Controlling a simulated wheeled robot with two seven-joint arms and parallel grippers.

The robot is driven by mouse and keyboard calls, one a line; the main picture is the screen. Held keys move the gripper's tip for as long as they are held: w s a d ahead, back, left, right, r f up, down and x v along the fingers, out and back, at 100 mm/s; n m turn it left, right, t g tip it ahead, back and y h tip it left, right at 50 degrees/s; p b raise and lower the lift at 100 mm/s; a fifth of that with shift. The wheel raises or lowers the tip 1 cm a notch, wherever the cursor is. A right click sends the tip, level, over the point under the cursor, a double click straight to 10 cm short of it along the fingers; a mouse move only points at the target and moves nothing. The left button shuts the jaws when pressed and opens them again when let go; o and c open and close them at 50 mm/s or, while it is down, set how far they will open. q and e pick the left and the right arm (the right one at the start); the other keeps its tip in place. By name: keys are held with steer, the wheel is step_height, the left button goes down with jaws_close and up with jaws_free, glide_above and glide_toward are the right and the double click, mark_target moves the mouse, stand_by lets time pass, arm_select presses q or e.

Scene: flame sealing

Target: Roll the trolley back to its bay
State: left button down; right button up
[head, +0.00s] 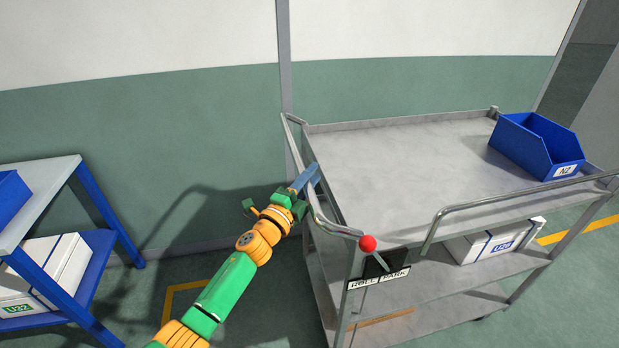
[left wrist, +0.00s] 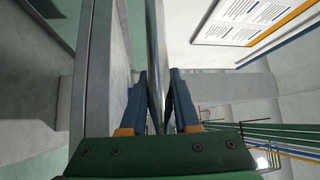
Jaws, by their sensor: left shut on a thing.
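The grey metal trolley (head: 400,170) stands right of centre in the head view, with a flat top and lower shelves. My left gripper (head: 306,180) is at the trolley's left end, its blue fingers shut on the push handle (head: 321,214). In the left wrist view the fingers (left wrist: 158,105) close on both sides of the handle bar (left wrist: 155,50). A red-knobbed lever (head: 368,243) stands at the near left corner, by a plate marked ROLL and PARK (head: 378,278). My right gripper is not in view. The bay is not clearly identifiable; yellow floor marks show.
A blue bin marked N2 (head: 540,146) sits on the trolley top, and a white box (head: 490,243) is on a lower shelf. A blue-framed rack (head: 50,190) stands at left. A yellow floor corner (head: 168,300) lies between rack and trolley. The wall is close behind.

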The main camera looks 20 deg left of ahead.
arm_select(q)
steer(key=shift+d+f, duration=0.15)
steer(key=shift+f, duration=0.35)
steer(key=c, duration=0.7)
jaws_free()
steer(key=shift+o, duration=0.2)
steer(key=shift+r, duration=0.15)
steer(key=v, duration=0.7)
